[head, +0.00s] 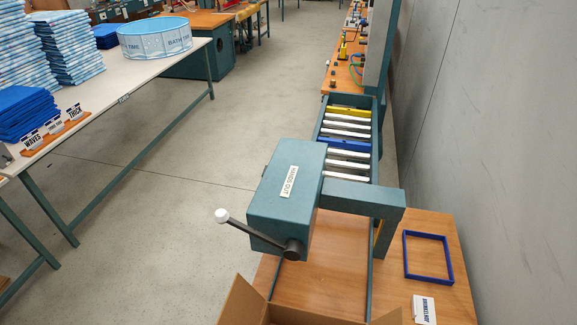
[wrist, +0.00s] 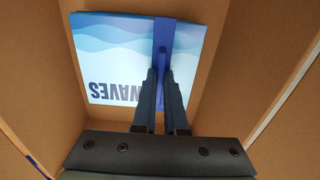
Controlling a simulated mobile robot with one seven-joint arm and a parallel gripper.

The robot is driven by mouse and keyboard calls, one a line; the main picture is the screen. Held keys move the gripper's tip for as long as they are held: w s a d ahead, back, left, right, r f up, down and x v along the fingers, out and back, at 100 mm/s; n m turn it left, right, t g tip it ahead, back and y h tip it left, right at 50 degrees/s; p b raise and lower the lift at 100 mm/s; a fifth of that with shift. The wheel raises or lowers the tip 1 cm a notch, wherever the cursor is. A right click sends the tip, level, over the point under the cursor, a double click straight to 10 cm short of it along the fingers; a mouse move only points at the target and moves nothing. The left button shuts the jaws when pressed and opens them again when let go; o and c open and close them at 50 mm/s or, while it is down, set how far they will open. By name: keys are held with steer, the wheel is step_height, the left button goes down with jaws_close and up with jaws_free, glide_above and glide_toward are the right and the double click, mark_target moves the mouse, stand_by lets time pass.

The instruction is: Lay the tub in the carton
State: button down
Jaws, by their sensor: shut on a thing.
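In the wrist view, a flat square piece printed WAVES (wrist: 112,62), apparently the tub, lies inside the brown carton (wrist: 40,75). It is white and light blue with a wave pattern. A dark blue strip (wrist: 164,32) stands along it toward its right side. My gripper (wrist: 163,73) is shut on this blue strip, between its two dark fingers. I cannot tell whether the tub rests on the carton's floor or hangs just above it. In the head view, only the carton's open flaps (head: 244,303) show at the bottom edge; its inside is hidden.
A teal machine (head: 286,198) with a lever stands just beyond the carton. A blue frame (head: 428,257) and a small label card (head: 424,309) lie on the wooden table to the right. At left, a long table holds wave-patterned stacks (head: 75,45) and a round BATH TIME tub (head: 155,40).

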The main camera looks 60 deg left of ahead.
steer(key=c, duration=1)
jaws_free()
steer(key=shift+o, duration=0.2)
step_height(320, 180, up, 12)
steer(key=shift+r, duration=0.1)
